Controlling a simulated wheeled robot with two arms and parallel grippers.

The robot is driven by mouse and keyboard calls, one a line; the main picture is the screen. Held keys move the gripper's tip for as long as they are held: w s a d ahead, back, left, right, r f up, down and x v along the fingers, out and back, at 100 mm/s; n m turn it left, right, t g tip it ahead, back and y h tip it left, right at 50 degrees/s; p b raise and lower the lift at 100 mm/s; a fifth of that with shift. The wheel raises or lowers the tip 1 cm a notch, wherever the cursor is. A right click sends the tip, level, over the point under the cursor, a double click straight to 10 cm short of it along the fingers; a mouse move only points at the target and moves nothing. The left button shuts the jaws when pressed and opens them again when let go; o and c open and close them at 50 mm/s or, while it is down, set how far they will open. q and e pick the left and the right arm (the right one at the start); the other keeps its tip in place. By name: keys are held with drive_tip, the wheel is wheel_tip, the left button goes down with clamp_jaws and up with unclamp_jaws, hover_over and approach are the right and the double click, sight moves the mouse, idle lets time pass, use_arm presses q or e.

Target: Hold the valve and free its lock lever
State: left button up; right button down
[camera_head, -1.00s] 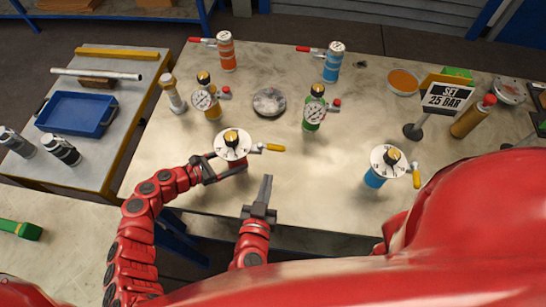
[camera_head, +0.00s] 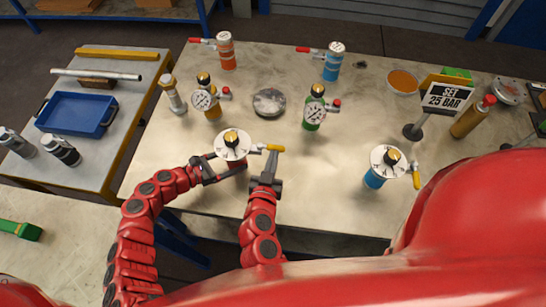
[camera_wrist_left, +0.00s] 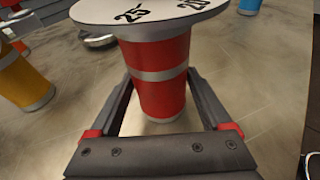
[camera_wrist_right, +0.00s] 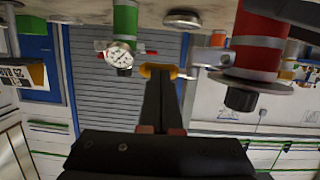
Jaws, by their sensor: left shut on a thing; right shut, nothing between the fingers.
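The valve (camera_head: 232,146) has a red body, a white dial on top and a black and yellow knob. Its yellow lock lever (camera_head: 268,148) points right. In the left wrist view the red body (camera_wrist_left: 163,92) with grey bands stands between the fingers of my left gripper (camera_wrist_left: 163,112), which is shut on it below the dial. My right gripper (camera_head: 270,158) is shut and empty, its fingertips at the lever. In the right wrist view the yellow lever (camera_wrist_right: 158,70) shows at the fingertips; whether they touch it I cannot tell.
A blue valve with a dial (camera_head: 389,162) stands to the right. Gauge valves, yellow (camera_head: 207,100) and green (camera_head: 314,108), stand behind, with a round grey disc (camera_head: 269,102) between them. A sign reading "SET 25 BAR" (camera_head: 446,96) stands at right. The table middle is clear.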

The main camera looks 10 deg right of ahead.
drive_tip(key=shift+w+d, duration=0.55)
drive_tip(key=shift+w, duration=0.05)
drive_tip(key=shift+s, duration=0.15)
drive_tip(key=d+v, duration=0.1)
drive_tip(key=v, duration=1.2)
drive_tip(key=shift+s, duration=0.6)
drive_tip(key=shift+r, duration=0.1)
idle(0.9)
use_arm(q)
drive_tip(key=o, duration=1)
